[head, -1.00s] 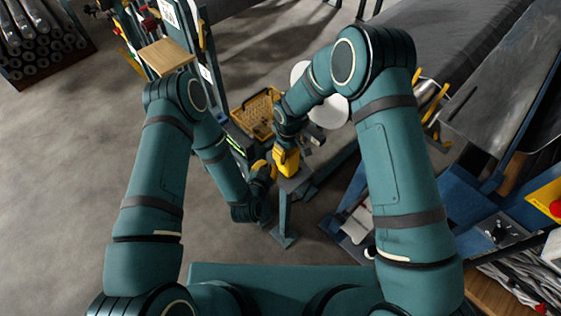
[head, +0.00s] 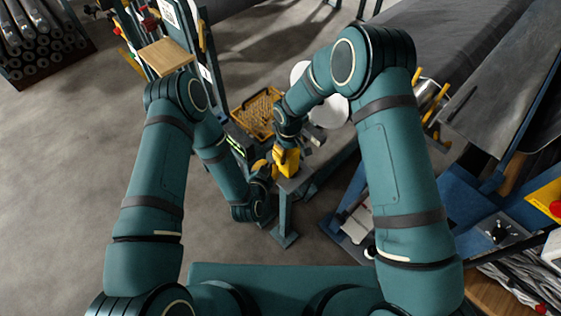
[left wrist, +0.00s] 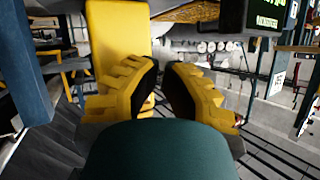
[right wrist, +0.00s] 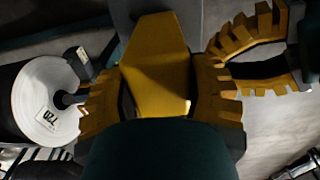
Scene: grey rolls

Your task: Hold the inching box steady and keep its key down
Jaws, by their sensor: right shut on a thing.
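The inching box (head: 288,163) is a yellow block at the near end of a grey bench in the head view. My right gripper (head: 287,146) is shut on it from above. In the right wrist view the box (right wrist: 158,65) sits between the yellow ribbed fingers (right wrist: 158,100). My left gripper (head: 264,166) is just left of the box, with its fingers apart and nothing seen between them. In the left wrist view the box (left wrist: 118,35) stands beyond the left finger of that gripper (left wrist: 164,68). I cannot see the key or tell whether a finger touches it.
A yellow basket (head: 257,113) lies behind the grippers. A white-ended roll (right wrist: 45,105) is close to my right gripper. A large grey roll (head: 420,50) and blue machine frame fill the right. Open floor (head: 80,150) lies at the left.

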